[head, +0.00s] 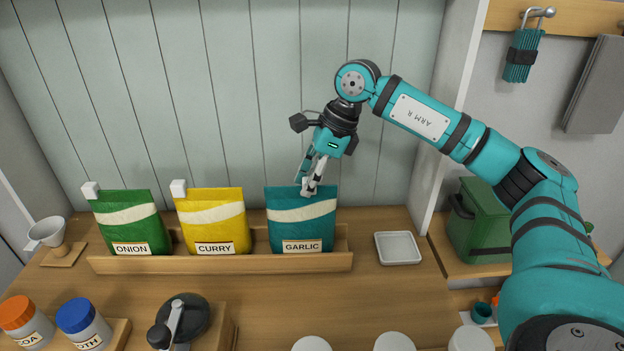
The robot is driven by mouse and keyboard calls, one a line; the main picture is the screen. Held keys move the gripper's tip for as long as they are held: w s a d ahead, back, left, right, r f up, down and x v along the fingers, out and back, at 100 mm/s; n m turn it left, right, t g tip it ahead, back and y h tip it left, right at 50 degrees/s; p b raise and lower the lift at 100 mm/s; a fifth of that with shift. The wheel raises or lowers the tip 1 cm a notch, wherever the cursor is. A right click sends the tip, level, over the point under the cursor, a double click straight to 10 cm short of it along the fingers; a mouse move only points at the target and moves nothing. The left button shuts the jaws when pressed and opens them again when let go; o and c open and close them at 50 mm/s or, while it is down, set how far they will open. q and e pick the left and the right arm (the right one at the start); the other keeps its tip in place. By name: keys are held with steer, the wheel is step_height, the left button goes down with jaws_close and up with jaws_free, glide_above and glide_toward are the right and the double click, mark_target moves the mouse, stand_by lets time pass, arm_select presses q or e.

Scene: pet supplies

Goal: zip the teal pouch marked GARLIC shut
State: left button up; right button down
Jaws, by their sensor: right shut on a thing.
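The teal pouch marked GARLIC (303,231) stands upright at the right end of a wooden rack (220,263), with a pale band across it. My right gripper (310,188) points down at the pouch's top edge, right of its middle, with its fingers shut. The white zip slider is not clear on this pouch; the fingers cover that part of the edge, and what they hold is too small to tell. The green ONION pouch (131,228) and yellow CURRY pouch (213,226) each show a white slider at the top left corner. My left gripper is not in view.
A small white tray (398,248) lies right of the rack. A green bin (478,222) stands farther right. Jars with orange (16,313) and blue (76,315) lids and a dark grinder (181,320) are in front. The panelled wall is close behind the pouches.

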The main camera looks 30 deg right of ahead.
mark_target(269, 187)
steer(key=w+a, duration=0.1)
steer(key=a, duration=0.1)
steer(key=w+a, duration=0.1)
steer(key=a, duration=0.1)
steer(key=w+a, duration=0.2)
steer(key=shift+a+r, duration=0.1)
steer(key=shift+a, duration=0.15)
steer(key=shift+d, duration=0.15)
steer(key=c, duration=1.1)
jaws_free()
steer(key=shift+a, duration=0.2)
steer(key=shift+d, duration=0.15)
steer(key=v, duration=1.2)
steer(key=shift+s, duration=0.1)
